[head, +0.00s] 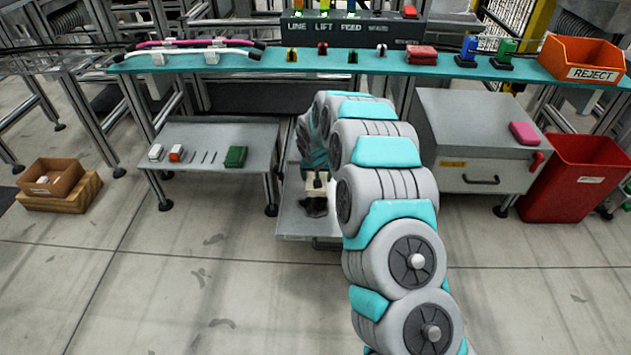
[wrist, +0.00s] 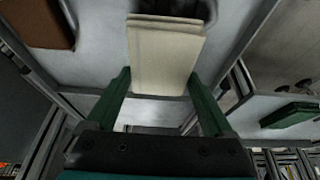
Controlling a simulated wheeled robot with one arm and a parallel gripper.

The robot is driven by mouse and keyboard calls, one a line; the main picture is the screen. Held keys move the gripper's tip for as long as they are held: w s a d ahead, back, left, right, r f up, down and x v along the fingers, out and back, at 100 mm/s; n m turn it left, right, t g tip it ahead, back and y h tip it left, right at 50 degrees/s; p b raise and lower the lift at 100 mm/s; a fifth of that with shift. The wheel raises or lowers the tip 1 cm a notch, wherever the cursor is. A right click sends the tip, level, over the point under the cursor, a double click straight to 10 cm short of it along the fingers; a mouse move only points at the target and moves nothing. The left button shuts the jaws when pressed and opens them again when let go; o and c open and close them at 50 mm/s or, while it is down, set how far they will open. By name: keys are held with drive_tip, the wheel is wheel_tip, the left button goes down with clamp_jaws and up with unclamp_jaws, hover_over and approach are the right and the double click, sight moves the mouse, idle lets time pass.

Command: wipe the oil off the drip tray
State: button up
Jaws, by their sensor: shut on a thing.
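My gripper (head: 316,178) is low over the grey drip tray (head: 294,224), which sits under the teal shelf. The gripper is shut on a folded cream cloth (wrist: 165,55); in the wrist view the green fingers (wrist: 160,78) are on either side of it. A dark oil patch (head: 315,207) lies on the tray at the cloth's lower edge. It also shows at the top of the wrist view (wrist: 175,8), just beyond the cloth. I cannot tell whether the cloth touches the tray. My arm hides the tray's right part.
A low grey table (head: 215,140) with small parts and a green block (head: 236,156) stands left. A grey cabinet (head: 480,130) with a pink sponge-like block (head: 524,133) and a red bin (head: 575,170) stand right. The teal shelf (head: 270,62) runs above. The front floor is clear.

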drive_tip(key=shift+r, duration=1.45)
